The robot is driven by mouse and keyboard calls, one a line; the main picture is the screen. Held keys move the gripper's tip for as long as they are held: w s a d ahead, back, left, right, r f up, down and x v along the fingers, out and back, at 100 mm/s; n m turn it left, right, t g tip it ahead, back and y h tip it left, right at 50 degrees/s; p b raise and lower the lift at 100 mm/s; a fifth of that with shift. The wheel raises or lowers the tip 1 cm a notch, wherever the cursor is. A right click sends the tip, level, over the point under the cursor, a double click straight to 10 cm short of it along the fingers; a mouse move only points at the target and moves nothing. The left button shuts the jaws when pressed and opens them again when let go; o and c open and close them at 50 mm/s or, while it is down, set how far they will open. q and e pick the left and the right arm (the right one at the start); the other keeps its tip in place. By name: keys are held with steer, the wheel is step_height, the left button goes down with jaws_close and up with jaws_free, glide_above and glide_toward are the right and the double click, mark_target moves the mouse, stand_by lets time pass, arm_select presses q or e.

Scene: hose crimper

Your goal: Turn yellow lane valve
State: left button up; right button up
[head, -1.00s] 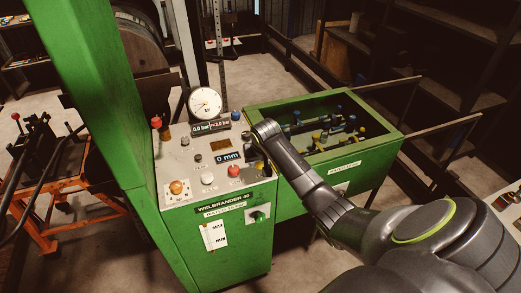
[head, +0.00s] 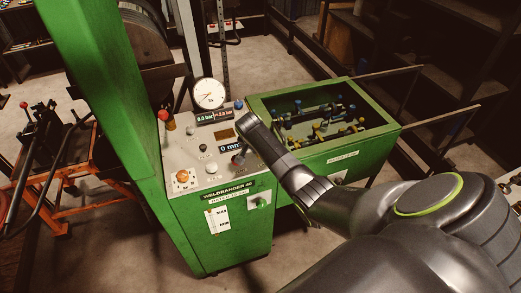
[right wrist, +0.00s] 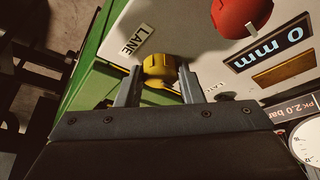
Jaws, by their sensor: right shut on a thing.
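The yellow lane valve (right wrist: 158,64) is a ridged round knob beside a LANE label (right wrist: 131,42) at the edge of the control panel, in the right wrist view. My right gripper (right wrist: 158,84) is shut on it, one finger on each side. In the head view, my right arm reaches over the right side of the panel and its wrist (head: 262,136) covers the valve and fingertips. My left gripper is in neither view.
Close to the valve are a red knob (right wrist: 236,12) and a 0 mm display (right wrist: 269,43). A pressure gauge (head: 209,93) stands at the panel's back. A green open bin (head: 384,132) with hose fittings is on the right. A green post (head: 95,80) rises on the left.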

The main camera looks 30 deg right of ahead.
stand_by(0.4)
steer(key=o, duration=1)
steer(key=shift+c, duration=0.2)
steer(key=v, duration=1.7)
steer(key=shift+r, duration=0.3)
steer(key=shift+w, duration=0.1)
